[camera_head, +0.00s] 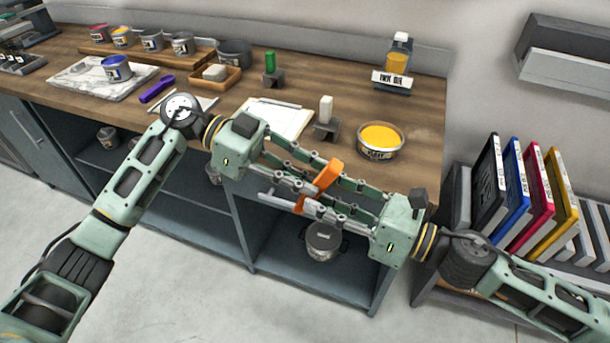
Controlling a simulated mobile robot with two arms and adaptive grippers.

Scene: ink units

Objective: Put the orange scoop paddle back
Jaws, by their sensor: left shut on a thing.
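The orange scoop paddle (328,174) is held in the air in front of the worktop's front edge, tilted. My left gripper (314,180) comes in from the left and is shut on the paddle. My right gripper (326,196) comes in from the lower right, facing the left one. Its fingers look spread apart, with their tips close around the paddle; I cannot tell whether they touch it. The fingers of both grippers overlap in the picture and hide part of the paddle.
On the wooden worktop (425,130) stand an open yellow ink tin (381,140), an INK OR dispenser (396,65), a purple scoop (157,89), white paper (275,118) and several ink tins. Coloured panels (533,200) stand in a rack at right. A lidded pot (323,240) sits on the shelf below.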

